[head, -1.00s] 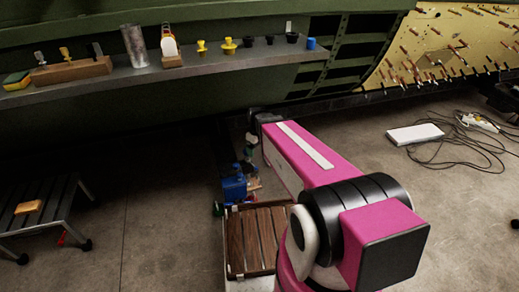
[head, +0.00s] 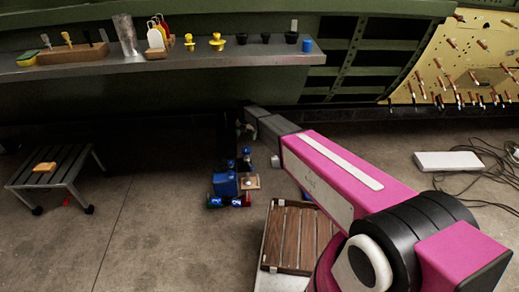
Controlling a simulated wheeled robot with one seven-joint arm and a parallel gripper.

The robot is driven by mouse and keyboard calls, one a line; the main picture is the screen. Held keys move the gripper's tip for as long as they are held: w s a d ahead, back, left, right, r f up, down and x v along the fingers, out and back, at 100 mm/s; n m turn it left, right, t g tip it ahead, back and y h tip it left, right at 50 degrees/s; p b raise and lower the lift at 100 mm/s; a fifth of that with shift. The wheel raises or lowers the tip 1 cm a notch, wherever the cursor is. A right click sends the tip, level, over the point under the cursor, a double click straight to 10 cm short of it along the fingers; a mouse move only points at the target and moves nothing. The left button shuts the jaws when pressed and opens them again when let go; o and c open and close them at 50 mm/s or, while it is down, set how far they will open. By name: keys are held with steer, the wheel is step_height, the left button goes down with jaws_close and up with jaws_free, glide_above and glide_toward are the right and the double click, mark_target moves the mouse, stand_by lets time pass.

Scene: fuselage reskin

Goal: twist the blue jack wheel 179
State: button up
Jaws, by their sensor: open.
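My pink arm reaches from the lower right toward the dark base of the green fuselage. My gripper (head: 244,130) is at its far end, small and partly hidden by the wrist; it is open, and I see nothing held in it. Below it on the floor is a cluster of blue things: a larger blue block (head: 225,185) and smaller blue parts (head: 246,155) just behind it. I cannot tell which of these, if any, is the blue jack wheel. My gripper appears above and beyond the cluster, and I cannot make out any contact.
A grey shelf (head: 200,68) with cups, tags and a wooden block runs along the fuselage. A low stool (head: 75,160) with a yellow sponge (head: 44,167) stands left. A slatted wooden rack (head: 290,236) lies under my arm. A white box (head: 448,161) and cables lie right. The left-centre floor is clear.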

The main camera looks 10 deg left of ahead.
mark_target(247, 148)
steer(key=shift+w+a+f+n, duration=0.15)
steer(key=shift+f+n, duration=0.15)
steer(key=shift+f, duration=0.15)
step_height(247, 148, down, 10)
steer(key=shift+f, duration=0.1)
steer(key=c, duration=0.9)
